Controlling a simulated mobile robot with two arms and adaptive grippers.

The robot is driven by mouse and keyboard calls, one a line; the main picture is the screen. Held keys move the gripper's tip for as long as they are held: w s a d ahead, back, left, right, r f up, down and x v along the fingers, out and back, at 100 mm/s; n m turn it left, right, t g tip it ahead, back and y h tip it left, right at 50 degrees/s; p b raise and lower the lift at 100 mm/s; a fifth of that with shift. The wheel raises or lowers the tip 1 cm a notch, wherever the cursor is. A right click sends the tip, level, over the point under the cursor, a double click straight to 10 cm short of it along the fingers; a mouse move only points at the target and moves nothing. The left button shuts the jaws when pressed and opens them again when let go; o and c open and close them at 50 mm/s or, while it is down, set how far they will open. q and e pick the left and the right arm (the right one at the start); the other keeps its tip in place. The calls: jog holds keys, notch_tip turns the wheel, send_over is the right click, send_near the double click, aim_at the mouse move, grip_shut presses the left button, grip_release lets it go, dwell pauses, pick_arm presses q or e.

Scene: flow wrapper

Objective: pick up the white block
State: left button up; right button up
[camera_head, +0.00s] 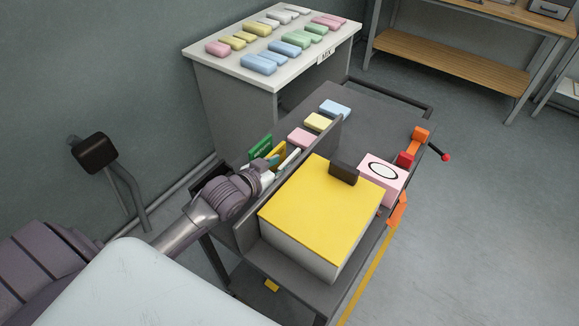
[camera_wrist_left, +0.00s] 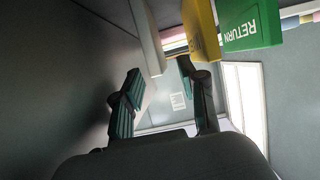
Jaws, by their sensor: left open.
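Several white blocks (camera_head: 291,10) lie at the far edge of the back table, among yellow, pink, green and blue ones. My left gripper (camera_head: 274,164) is over the near left side of the cart, well apart from them. In the left wrist view its two fingers (camera_wrist_left: 160,95) are spread, with nothing seen held between them. A pale slab (camera_wrist_left: 147,38) stands just beyond the fingers; it also shows beside the gripper in the head view (camera_head: 288,162). I cannot tell whether the slab is a block or a sign. My right gripper is not in view.
A green RETURN sign (camera_head: 260,147) and a yellow sign (camera_head: 277,152) stand close to the gripper. Pink (camera_head: 300,138), yellow (camera_head: 318,121) and blue (camera_head: 335,107) blocks line the cart. A yellow-topped box (camera_head: 320,208) and a pink box (camera_head: 381,179) stand right of the divider.

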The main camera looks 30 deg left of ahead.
pick_arm(q)
jog(key=x, duration=0.4)
jog(key=shift+w+f, duration=0.15)
jog(key=shift+w, duration=0.1)
jog(key=shift+s, duration=0.1)
grip_shut()
